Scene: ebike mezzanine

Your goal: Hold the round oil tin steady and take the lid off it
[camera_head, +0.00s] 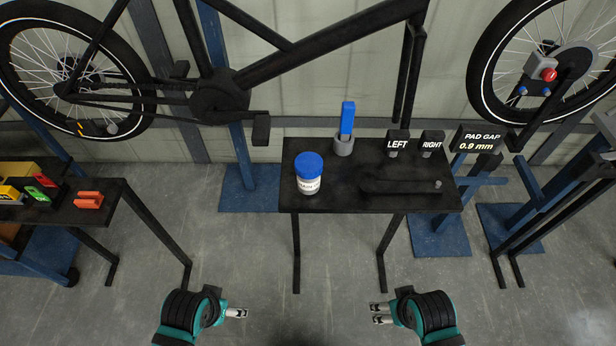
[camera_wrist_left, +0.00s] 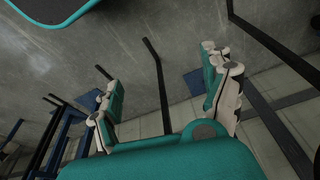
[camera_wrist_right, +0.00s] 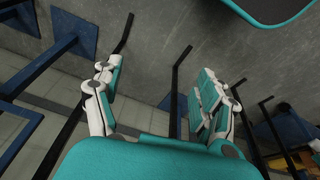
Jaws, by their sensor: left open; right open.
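The round oil tin (camera_head: 309,184) stands upright on the black table, near its left side. It has a white labelled body and a blue lid (camera_head: 309,162) seated on top. My left gripper (camera_head: 240,313) is in front of the table, below and left of the tin, apart from it. My right gripper (camera_head: 376,313) is in front of the table, below and right of the tin. In the left wrist view my left gripper (camera_wrist_left: 165,100) has its fingers spread with nothing between them. In the right wrist view my right gripper (camera_wrist_right: 160,100) is also open and empty. Neither wrist view shows the tin.
The black table (camera_head: 340,200) also holds a blue upright piece (camera_head: 347,118) in a grey holder, a flat dark tool (camera_head: 400,187), and LEFT (camera_head: 397,140) and RIGHT (camera_head: 432,140) blocks. A display (camera_head: 480,140) reads PAD GAP 0.9 mm. A bike frame (camera_head: 300,60) hangs behind. Open floor lies in front.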

